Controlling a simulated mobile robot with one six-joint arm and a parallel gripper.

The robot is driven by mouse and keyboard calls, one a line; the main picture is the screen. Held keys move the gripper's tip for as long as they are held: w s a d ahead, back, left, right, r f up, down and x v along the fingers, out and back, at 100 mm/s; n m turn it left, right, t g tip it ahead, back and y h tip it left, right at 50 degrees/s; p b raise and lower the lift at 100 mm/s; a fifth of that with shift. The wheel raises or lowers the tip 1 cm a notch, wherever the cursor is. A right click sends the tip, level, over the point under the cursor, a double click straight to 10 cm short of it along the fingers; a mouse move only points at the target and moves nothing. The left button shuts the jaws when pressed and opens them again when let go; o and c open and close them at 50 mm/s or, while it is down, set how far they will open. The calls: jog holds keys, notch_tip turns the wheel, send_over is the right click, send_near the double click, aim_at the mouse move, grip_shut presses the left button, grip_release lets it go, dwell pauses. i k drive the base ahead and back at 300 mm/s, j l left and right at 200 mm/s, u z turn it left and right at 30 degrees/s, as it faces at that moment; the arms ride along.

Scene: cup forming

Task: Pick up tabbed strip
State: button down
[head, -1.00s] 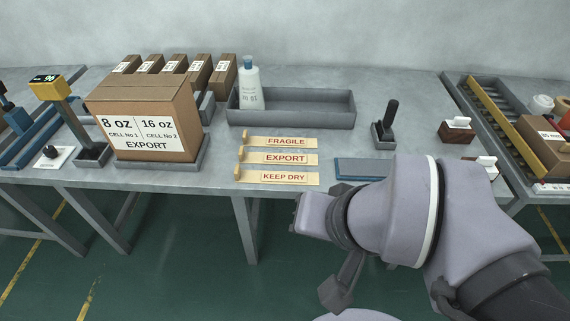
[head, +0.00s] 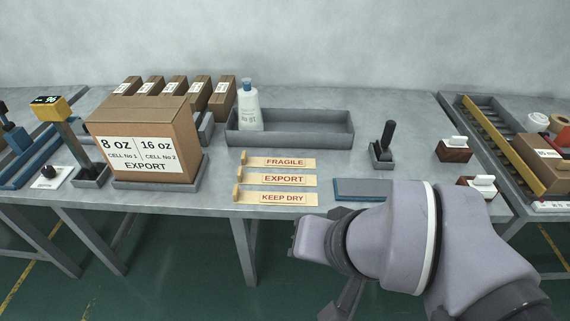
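Three tabbed strips lie one behind another on the grey table, each with a small upright tab at its left end. The FRAGILE strip (head: 280,162) is at the back, the EXPORT strip (head: 276,179) in the middle and the KEEP DRY strip (head: 275,198) near the front edge. My arm comes in from the lower right. My gripper (head: 345,300) hangs below the wrist in front of the table edge, right of the strips and touching none of them. Its fingers are mostly hidden by the wrist and cut by the picture's lower edge.
A large labelled carton (head: 150,140) stands left of the strips. Behind them is a grey tray (head: 310,127) with a white bottle (head: 247,108). A blue pad (head: 360,190), a dark-handled stamp (head: 386,145) and wooden-based stamps (head: 455,150) are to the right.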

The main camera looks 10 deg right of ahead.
aim_at(243, 177)
jog(key=i+l+u, duration=0.1)
jog(key=i+u, duration=0.25)
jog(key=i, duration=0.15)
jog(key=i+l+u, duration=0.35)
jog(key=i+j, duration=0.1)
